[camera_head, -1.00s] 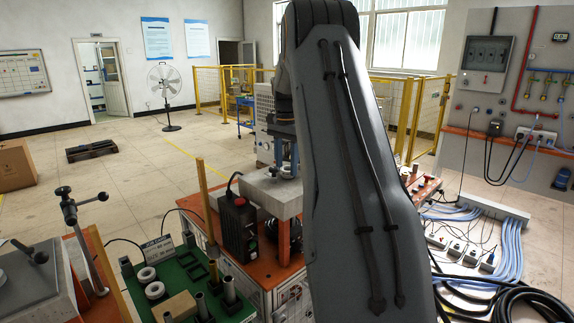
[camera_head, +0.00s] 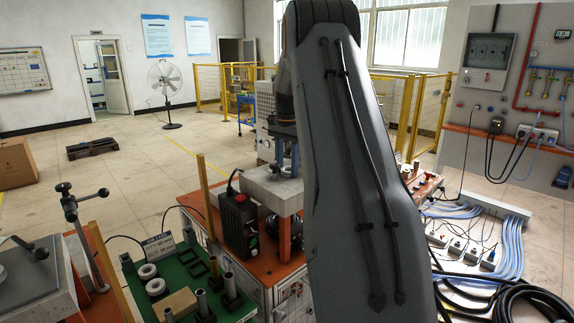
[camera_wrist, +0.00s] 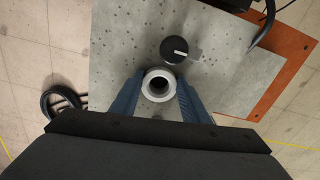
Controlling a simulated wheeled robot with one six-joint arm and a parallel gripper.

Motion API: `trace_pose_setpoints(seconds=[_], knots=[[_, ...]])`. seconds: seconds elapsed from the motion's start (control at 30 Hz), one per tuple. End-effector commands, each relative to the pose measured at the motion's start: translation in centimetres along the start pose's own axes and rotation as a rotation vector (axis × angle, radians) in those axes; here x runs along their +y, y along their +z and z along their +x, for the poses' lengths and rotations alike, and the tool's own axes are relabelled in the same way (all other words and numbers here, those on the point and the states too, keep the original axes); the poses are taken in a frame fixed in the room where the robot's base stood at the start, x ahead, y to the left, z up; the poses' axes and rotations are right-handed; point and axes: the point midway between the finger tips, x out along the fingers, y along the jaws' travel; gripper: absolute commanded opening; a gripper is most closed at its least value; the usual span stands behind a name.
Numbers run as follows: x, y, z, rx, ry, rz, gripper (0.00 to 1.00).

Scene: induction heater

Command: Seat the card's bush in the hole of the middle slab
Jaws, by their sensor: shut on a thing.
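My gripper (camera_wrist: 159,98) is shut on a pale metal bush (camera_wrist: 147,82), a ring with a dark bore, between its two blue fingers in the wrist view. Below it lies a grey speckled slab (camera_wrist: 125,45). A dark round opening (camera_wrist: 170,45) with a light strip inside shows in the slab, just above and right of the bush in the picture. The bush is beside this opening, not over it in this view; its height above the slab is unclear. In the head view my gripper (camera_head: 287,168) is above the slab (camera_head: 258,186), partly hidden by my arm. The job card (camera_head: 160,248) stands on a green tray.
The slab sits over an orange bench (camera_head: 263,265). A black box (camera_head: 238,225) stands close to the slab's left. My arm hides much of the bench's right side.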

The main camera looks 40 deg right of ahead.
Motion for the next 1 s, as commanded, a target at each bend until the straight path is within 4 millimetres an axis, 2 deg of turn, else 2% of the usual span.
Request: trace_pose_setpoints(seconds=[0.17,0.2,0.3,0.33,0.67,0.77,1.0], knots=[[0.0,0.0,0.0,0.0,0.0,0.0,0.16],[0.0,0.0,0.0,0.0,0.0,0.0,0.45],[0.0,0.0,0.0,0.0,0.0,0.0,0.62],[0.0,0.0,0.0,0.0,0.0,0.0,0.63],[0.0,0.0,-0.3,0.001,-0.001,0.0,0.63],[-0.1,-0.1,-1.3,0.002,-0.002,0.0,0.63],[-0.1,-0.1,-5.2,0.002,-0.002,0.0,0.63]])
